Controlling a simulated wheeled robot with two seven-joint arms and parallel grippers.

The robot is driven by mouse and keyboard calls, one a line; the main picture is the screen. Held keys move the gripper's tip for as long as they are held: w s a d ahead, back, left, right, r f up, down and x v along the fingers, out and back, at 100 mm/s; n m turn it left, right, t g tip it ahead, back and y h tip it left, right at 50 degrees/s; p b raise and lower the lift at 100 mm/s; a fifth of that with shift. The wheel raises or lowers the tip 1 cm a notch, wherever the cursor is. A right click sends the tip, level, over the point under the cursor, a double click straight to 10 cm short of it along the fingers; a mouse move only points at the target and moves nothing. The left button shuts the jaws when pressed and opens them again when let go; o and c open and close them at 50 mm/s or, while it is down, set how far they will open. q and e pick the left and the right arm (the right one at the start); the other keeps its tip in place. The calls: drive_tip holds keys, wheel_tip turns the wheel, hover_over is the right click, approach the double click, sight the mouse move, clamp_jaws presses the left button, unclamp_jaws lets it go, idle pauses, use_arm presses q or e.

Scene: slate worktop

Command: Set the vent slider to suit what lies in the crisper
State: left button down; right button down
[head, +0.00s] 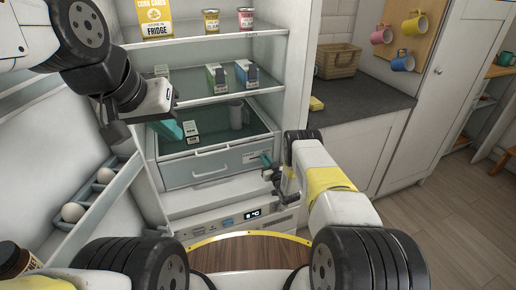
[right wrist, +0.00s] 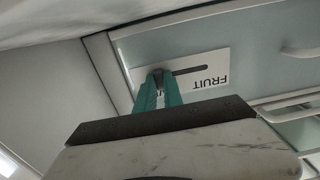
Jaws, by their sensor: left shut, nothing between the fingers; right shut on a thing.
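The crisper drawer (head: 212,168) is closed below a glass shelf; I cannot make out what lies in it. At the right of its front is the vent slider's white label plate (right wrist: 212,86), which reads FRUIT upside down in the right wrist view; a second word is mostly hidden by my fingers. The dark slider knob (right wrist: 158,74) is at the slot's left end in that view, away from FRUIT. My right gripper (head: 266,160), with teal fingers (right wrist: 158,92), is shut on the knob.
Cartons and tins fill higher shelves. The open door at left holds eggs (head: 73,212). A wooden round surface (head: 250,252) is in front.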

drive_tip(key=shift+w+d+r, duration=0.1)
drive_tip(key=shift+d, duration=0.05)
drive_tip(key=c, duration=1.4)
unclamp_jaws()
drive_tip(key=shift+c, duration=0.2)
drive_tip(key=shift+s+d, duration=0.15)
drive_tip(key=shift+s, duration=0.35)
drive_tip(key=v, duration=0.7)
